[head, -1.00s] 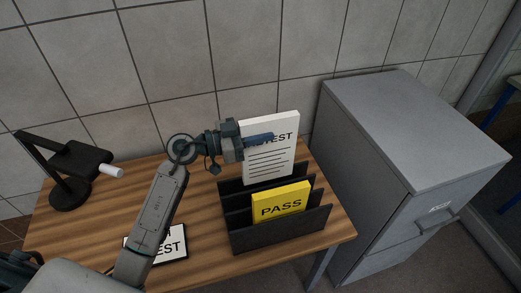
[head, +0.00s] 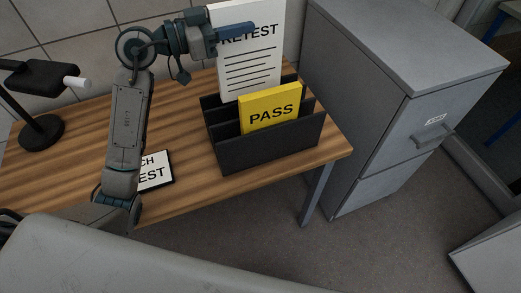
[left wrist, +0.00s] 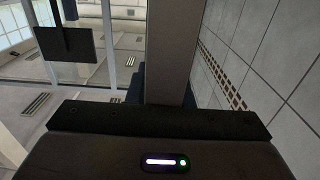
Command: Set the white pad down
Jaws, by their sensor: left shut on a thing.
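The white pad (head: 252,72) stands upright at the back of the dark rack (head: 270,152) in the head view. Its face reads "RETEST", partly covered by my gripper, above several black lines. Its lower edge is hidden behind a rack divider, so I cannot tell whether it touches the rack floor. My left gripper (head: 235,33) is shut on the pad's upper part. My right gripper is not in view.
A yellow "PASS" pad (head: 270,108) stands in a front slot of the rack. A black-framed sign (head: 156,171) lies left on the wooden table (head: 190,195). A black lamp (head: 40,130) stands far left. A grey cabinet (head: 385,120) stands right, beyond a narrow gap.

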